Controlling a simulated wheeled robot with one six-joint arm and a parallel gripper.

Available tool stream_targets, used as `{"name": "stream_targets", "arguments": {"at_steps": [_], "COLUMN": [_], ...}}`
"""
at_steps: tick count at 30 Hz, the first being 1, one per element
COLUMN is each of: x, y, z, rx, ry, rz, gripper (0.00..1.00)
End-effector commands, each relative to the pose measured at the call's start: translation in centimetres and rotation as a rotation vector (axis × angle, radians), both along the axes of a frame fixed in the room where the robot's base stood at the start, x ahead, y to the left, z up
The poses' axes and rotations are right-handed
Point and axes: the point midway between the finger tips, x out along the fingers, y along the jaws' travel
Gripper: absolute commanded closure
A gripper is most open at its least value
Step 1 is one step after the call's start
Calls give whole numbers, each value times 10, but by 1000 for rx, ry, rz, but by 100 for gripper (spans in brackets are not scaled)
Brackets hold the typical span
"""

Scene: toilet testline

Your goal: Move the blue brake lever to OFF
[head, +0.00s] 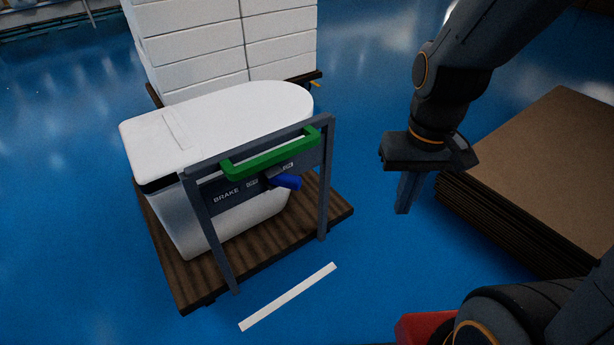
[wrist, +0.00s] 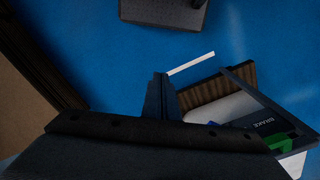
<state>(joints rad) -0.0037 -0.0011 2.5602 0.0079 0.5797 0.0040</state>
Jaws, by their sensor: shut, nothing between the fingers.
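The blue brake lever (head: 286,182) sits on a dark panel marked BRAKE (head: 227,195), below a green handle bar (head: 270,155) on a grey frame (head: 326,190). The lever points to the right in the head view. The small position labels are too blurred to read surely. In the wrist view the lever (wrist: 281,141) shows at the lower right, beside the green handle. My gripper (head: 403,208) hangs to the right of the frame, pointing down, shut and empty. It is apart from the lever. Its fingers (wrist: 160,80) show together in the wrist view.
The frame stands on a wooden-topped cart (head: 180,272) carrying a white toilet (head: 215,125). Stacked white boxes (head: 215,40) stand behind it. A stack of brown sheets (head: 540,170) lies to the right of my gripper. A white floor strip (head: 288,297) lies in front. Blue floor is clear between.

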Motion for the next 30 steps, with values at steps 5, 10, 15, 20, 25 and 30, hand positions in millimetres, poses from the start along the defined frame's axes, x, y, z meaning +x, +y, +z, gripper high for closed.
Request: {"name": "stream_targets", "arguments": {"at_steps": [5, 10, 15, 20, 25, 30], "x": [2, 9, 35, 79, 144, 206], "y": [2, 18, 48, 75, 86, 75], "z": [-10, -42, -78, -104, -127, -146], "rx": [24, 157, 429, 747, 1103, 1383], "ry": [44, 205, 364, 407, 317, 124], "rz": [-8, -27, -44, -55, -66, -80], "gripper": [100, 100, 100, 100, 100, 100]}}
